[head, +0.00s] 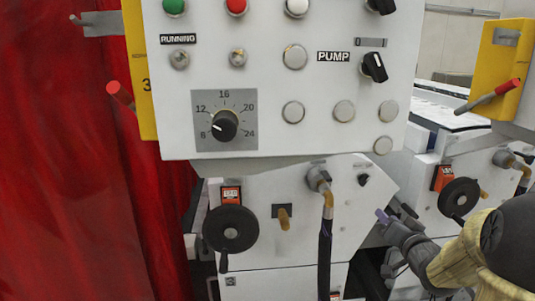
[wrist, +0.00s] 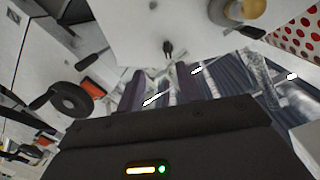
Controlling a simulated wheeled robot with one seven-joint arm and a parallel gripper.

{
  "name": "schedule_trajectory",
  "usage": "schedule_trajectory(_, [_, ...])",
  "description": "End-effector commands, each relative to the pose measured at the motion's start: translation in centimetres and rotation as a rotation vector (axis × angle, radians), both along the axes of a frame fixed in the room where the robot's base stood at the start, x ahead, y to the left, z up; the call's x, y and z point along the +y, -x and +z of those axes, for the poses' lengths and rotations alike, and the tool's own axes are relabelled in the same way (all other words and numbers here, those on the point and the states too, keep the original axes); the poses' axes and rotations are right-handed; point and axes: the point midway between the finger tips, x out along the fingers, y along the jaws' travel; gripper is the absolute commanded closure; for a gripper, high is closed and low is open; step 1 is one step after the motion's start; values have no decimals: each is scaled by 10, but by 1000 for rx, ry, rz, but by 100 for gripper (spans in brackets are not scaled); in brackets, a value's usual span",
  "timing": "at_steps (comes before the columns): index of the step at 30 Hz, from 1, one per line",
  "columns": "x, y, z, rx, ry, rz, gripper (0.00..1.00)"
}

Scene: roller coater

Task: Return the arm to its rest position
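My gripper (head: 394,214) is at the lower right of the head view, with my arm coming in from the right edge. It is in front of the lower white machine front (head: 280,240), below and right of the control panel (head: 330,110). In the wrist view, its two dark purplish fingers (wrist: 161,82) stand apart above the dark gripper body. Nothing shows between them, so it is open and empty. The exact distance from the fingertips to the machine cannot be told.
A black handwheel (head: 230,229) and a hose fitting (head: 320,180) with a hanging black hose stick out left of my gripper. A second handwheel (head: 459,197) is behind on the right. A red curtain (head: 65,180) fills the left. A red-tipped lever (head: 490,95) juts out upper right.

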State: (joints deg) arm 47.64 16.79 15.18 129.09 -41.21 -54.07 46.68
Motion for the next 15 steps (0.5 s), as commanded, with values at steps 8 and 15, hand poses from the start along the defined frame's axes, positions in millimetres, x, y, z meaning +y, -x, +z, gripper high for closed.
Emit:
schedule_trajectory(8, [63,20,-63,381,175,-29,65])
schedule_trajectory(15, [122,81,-116,750,303,51,65])
